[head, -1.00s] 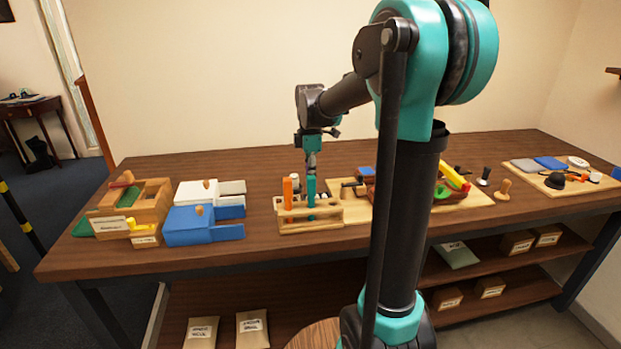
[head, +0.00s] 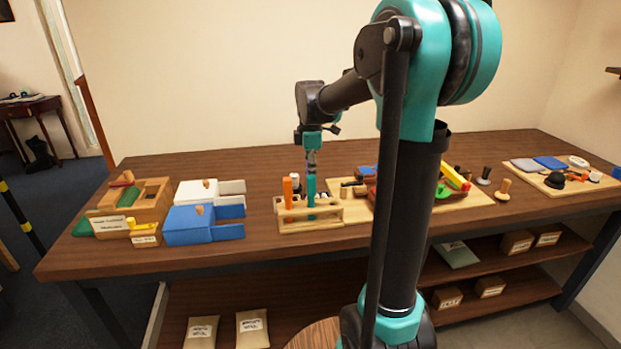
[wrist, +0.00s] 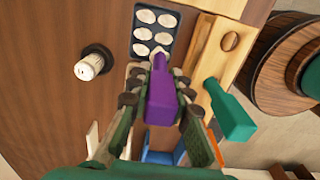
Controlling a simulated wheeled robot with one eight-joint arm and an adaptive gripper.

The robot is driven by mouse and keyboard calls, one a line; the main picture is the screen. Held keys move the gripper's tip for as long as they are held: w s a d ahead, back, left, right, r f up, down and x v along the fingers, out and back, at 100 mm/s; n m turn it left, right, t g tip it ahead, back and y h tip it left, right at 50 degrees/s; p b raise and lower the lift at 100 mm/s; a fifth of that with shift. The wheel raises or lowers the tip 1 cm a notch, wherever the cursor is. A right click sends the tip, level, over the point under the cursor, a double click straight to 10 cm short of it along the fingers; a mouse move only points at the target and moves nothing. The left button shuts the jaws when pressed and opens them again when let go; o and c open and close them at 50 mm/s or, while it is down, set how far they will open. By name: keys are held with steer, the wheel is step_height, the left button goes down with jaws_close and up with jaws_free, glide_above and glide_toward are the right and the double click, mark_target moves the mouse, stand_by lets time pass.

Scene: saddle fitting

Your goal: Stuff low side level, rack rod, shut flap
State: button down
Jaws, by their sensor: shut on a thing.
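My gripper (wrist: 160,100) is shut on a purple handle (wrist: 160,92), which lies between its fingers in the wrist view. In the head view my gripper (head: 312,158) is over the wooden rack (head: 345,212). A teal handle (head: 311,190) and an orange handle (head: 287,193) stand upright in the rack. The teal handle (wrist: 228,112) also shows beside my gripper in the wrist view. The purple handle cannot be made out in the head view. Reddish-brown work (head: 363,193) on a board right of the rack is mostly hidden by my arm; a flap cannot be made out.
A wooden box (head: 150,199) and blue (head: 190,230) and white (head: 190,192) boxes stand left. A white-topped cylinder (wrist: 92,65) and a dark tray of pale discs (wrist: 153,32) are near my gripper.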

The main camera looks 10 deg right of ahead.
steer(key=shift+r, duration=3)
